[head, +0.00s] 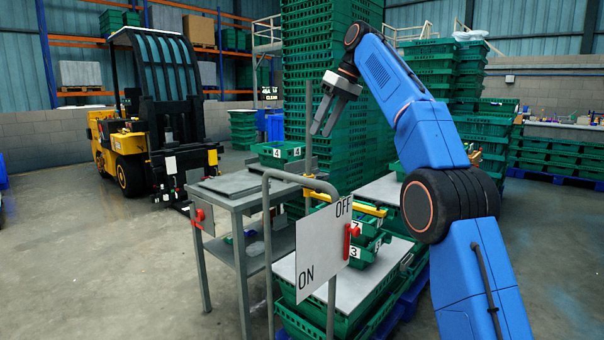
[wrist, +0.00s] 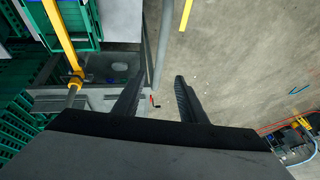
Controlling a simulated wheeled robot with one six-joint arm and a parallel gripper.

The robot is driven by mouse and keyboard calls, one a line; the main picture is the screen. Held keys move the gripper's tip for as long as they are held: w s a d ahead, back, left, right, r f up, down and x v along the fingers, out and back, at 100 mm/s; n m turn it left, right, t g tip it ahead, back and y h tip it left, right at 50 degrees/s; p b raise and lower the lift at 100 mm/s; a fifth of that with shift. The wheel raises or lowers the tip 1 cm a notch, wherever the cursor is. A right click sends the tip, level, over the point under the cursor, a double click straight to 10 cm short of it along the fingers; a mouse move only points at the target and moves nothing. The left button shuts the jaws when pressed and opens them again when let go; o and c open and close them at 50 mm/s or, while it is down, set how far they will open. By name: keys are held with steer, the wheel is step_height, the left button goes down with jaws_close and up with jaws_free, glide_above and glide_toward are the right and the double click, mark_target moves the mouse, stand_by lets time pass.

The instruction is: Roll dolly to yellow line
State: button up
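A blue base (head: 408,308), possibly the dolly, shows under the green crates at the front; its wheels are hidden. A grey tubular handle (head: 290,177) stands in front of it, but I cannot tell whether they are joined. No floor line is clear in the head view. In the wrist view a short yellow strip (wrist: 186,14) lies against the floor; I cannot tell if it is the yellow line. My gripper (head: 324,131) is raised above the grey table, open and empty. Its fingers are apart in the wrist view (wrist: 153,92).
A grey metal table (head: 240,186) stands left of the handle, with an ON/OFF sign (head: 322,248) and red levers nearby. A yellow forklift (head: 125,145) is at back left. Tall green crate stacks (head: 335,60) fill the middle. Floor at left is clear.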

steer(key=x, duration=1.6)
steer(key=shift+s, duration=0.15)
jaws_close()
